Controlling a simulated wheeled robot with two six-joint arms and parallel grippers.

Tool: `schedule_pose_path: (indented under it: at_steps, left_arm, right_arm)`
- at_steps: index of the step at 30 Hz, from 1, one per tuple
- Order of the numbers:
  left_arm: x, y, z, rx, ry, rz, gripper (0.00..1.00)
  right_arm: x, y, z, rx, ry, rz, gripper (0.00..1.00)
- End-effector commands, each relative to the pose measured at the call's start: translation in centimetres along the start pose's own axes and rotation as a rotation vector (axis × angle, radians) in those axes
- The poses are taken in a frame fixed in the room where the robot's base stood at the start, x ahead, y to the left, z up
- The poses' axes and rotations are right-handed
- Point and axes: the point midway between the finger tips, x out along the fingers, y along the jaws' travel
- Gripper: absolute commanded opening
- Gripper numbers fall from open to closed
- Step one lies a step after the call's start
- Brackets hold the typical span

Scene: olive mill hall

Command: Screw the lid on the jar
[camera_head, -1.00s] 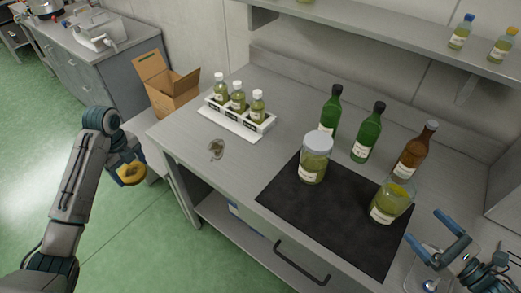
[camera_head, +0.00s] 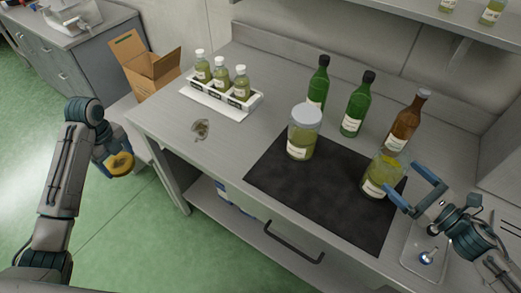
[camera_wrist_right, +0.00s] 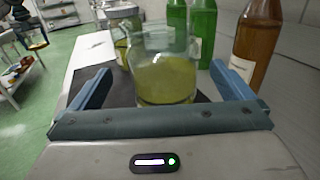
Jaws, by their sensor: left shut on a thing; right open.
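The open glass jar (camera_head: 373,184) with yellow-green contents and a white label stands upright on the black mat (camera_head: 290,190), near its right end. My right gripper (camera_head: 403,180) is open at the jar's right side, its fingers pointing at it. My left gripper (camera_head: 115,160) is shut on a golden-yellow lid (camera_head: 122,165), held over the floor left of the bench.
A second jar (camera_head: 301,145) with a pale lid stands on the mat's back edge. Two green bottles (camera_head: 352,119) and a brown bottle (camera_head: 402,128) stand behind. A rack of small bottles (camera_head: 221,98), a dark spill (camera_head: 201,130) and a tray (camera_head: 415,262) are on the bench.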

Motion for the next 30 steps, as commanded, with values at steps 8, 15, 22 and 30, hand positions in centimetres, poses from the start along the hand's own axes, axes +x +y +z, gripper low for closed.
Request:
schedule_pose_path:
  at_steps: [8,15,22,30]
  left_arm:
    - [0.8,0.0,0.0,0.0,0.0,0.0,0.54]
    - [0.7,0.0,0.0,0.0,0.0,0.0,0.54]
    - [0.8,0.0,0.0,0.0,0.0,0.0,0.54]
    - [-0.2,0.0,0.0,0.0,0.0,0.0,0.54]
  right_arm:
    - [1.1,0.0,0.1,0.001,-0.002,-0.003,1.0]
    - [1.1,0.0,0.1,0.001,-0.001,-0.003,1.0]
    - [1.7,-0.1,0.1,-0.001,-0.005,-0.003,1.0]
    - [3.5,-0.4,0.5,0.0,-0.007,-0.005,1.0]
